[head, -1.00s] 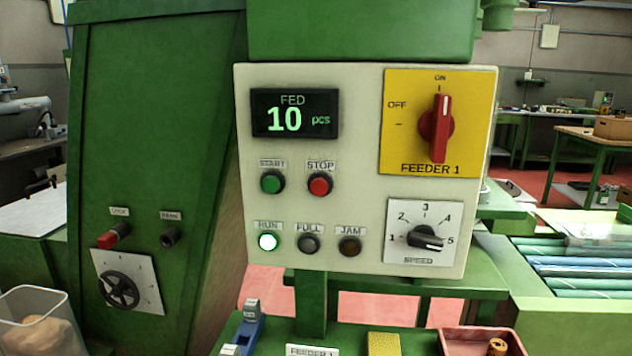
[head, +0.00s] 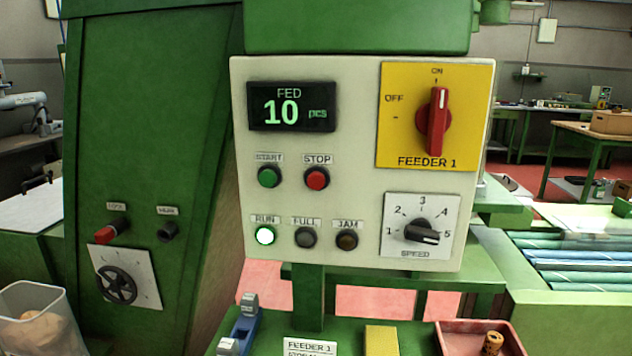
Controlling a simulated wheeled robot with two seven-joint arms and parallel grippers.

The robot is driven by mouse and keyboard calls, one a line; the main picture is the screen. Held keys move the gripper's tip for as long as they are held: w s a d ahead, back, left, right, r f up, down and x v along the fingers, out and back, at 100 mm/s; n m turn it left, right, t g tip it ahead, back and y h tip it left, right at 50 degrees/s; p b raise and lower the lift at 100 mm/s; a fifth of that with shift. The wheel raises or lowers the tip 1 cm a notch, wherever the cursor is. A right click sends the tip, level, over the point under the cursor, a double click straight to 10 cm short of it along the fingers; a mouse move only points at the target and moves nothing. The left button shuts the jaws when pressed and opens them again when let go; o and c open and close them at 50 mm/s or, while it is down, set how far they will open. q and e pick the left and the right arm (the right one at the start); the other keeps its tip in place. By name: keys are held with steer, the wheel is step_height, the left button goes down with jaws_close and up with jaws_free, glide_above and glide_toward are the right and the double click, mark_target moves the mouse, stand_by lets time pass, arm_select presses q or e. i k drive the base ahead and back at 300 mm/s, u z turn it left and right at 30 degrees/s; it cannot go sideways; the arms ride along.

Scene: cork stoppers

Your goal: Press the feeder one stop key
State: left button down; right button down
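The feeder one control panel (head: 360,210) is a cream box facing me in the middle of the head view. Its red round stop key (head: 317,178) sits under a STOP label, right of the green start key (head: 269,177). The display (head: 291,106) reads FED 10 pcs. The RUN lamp (head: 265,236) is lit; the FULL lamp (head: 306,238) and JAM lamp (head: 347,241) look dark. The red rotary switch (head: 437,121) on the yellow FEEDER 1 plate stands upright at ON. The speed knob (head: 421,233) points toward 5. Neither gripper shows in the head view.
A green machine cabinet (head: 140,130) with a handwheel (head: 117,285) stands at left. Below the panel are a blue-grey tool (head: 240,328), a FEEDER 1 card (head: 310,347), a yellow block (head: 381,340) and a reddish tray (head: 450,335). A clear bin (head: 35,325) is at lower left.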

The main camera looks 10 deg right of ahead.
mark_target(316, 180)
steer(key=u, duration=0.7)
steer(key=k, duration=0.55)
steer(key=z, duration=0.15)
